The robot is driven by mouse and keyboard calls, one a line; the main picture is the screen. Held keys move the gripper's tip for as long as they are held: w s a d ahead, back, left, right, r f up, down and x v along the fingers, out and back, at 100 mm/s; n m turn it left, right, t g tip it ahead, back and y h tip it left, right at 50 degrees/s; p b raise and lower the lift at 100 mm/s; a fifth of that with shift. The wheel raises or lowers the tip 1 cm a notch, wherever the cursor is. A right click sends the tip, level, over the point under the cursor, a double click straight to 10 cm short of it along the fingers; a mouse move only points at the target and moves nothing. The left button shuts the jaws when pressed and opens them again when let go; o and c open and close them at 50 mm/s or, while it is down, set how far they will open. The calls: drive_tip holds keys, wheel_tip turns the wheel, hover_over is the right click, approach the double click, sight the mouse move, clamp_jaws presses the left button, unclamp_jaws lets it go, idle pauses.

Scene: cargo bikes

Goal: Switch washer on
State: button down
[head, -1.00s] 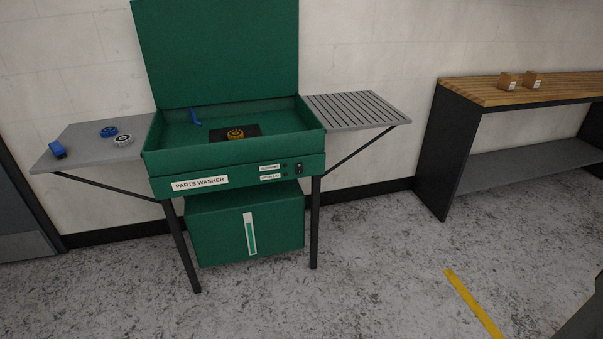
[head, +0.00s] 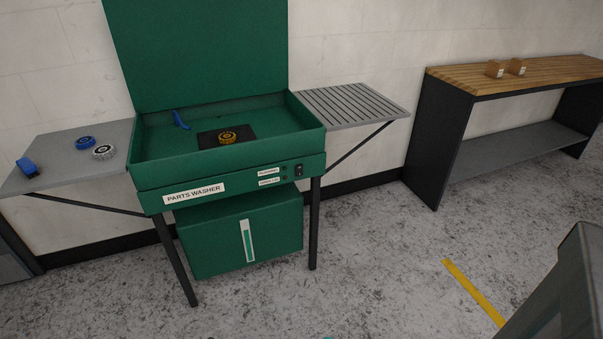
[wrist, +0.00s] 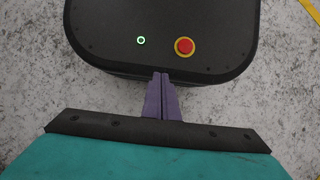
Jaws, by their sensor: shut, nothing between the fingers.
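The green parts washer (head: 165,203) stands against the wall in the head view with its lid (head: 200,50) up. A small black switch (head: 298,170) sits on the right of its front panel, beside two small indicator dots and white labels. Whether the switch is on or off is too small to tell. A yellow-and-black round part (head: 228,137) lies on a dark mat in the basin, with a blue nozzle (head: 181,121) behind it to the left. My gripper (wrist: 161,78) shows in the wrist view, its purple fingers shut and empty above my own base, away from the washer.
The left side shelf (head: 60,172) holds a blue block (head: 27,166), a blue ring (head: 85,143) and a white-grey gear (head: 103,153). The slatted right shelf (head: 350,103) is empty. A wooden-topped bench (head: 450,80) with two small boxes stands right. Floor before the washer is clear.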

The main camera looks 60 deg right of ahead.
drive_tip(key=shift+a, duration=0.2)
